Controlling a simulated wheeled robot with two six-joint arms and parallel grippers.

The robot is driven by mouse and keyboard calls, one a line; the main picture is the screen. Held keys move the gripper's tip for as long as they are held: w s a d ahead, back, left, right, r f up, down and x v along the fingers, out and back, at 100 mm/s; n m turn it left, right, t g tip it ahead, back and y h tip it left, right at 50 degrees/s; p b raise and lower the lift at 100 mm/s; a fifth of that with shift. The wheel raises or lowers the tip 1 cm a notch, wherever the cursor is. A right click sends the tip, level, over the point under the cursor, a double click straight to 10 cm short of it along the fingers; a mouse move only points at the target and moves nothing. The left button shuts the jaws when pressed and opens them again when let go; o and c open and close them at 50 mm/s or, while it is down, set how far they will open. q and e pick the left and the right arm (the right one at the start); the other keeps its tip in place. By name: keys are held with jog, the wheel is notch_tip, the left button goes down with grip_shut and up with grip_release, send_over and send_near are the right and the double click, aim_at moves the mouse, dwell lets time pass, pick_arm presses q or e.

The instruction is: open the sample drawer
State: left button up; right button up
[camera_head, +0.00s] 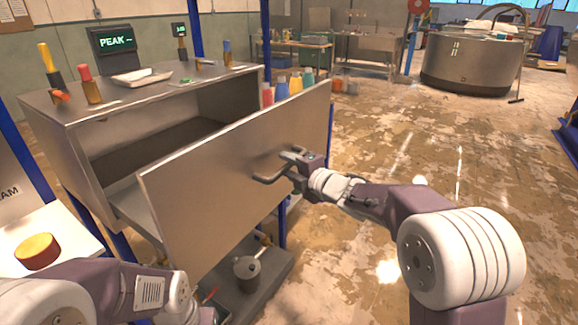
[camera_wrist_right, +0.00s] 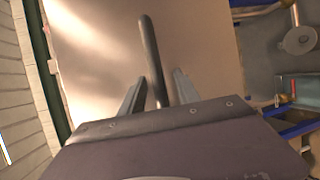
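The sample drawer has a broad, flat metal front (camera_head: 235,170) and stands well out from the metal cabinet (camera_head: 85,155), with an open gap behind the front. A dark bar handle (camera_head: 267,180) is fixed to the drawer front. My right gripper (camera_head: 290,160) is at this handle. In the right wrist view, the handle (camera_wrist_right: 149,45) passes between the two fingers of my right gripper (camera_wrist_right: 159,88), with a narrow gap visible on each side. The fingers look open around it. My left arm shows at the lower left, but its gripper fingers are not in view.
Bottles and tools stand on the cabinet top beside a display (camera_head: 115,42). A grey pot (camera_head: 247,272) sits on the low shelf under the drawer. A yellow-topped round object (camera_head: 37,250) lies at the left. The floor (camera_head: 400,150) at the right is clear.

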jog(key=p+v, duration=0.1)
jog(key=v, duration=0.8)
jog(key=shift+a, duration=0.1)
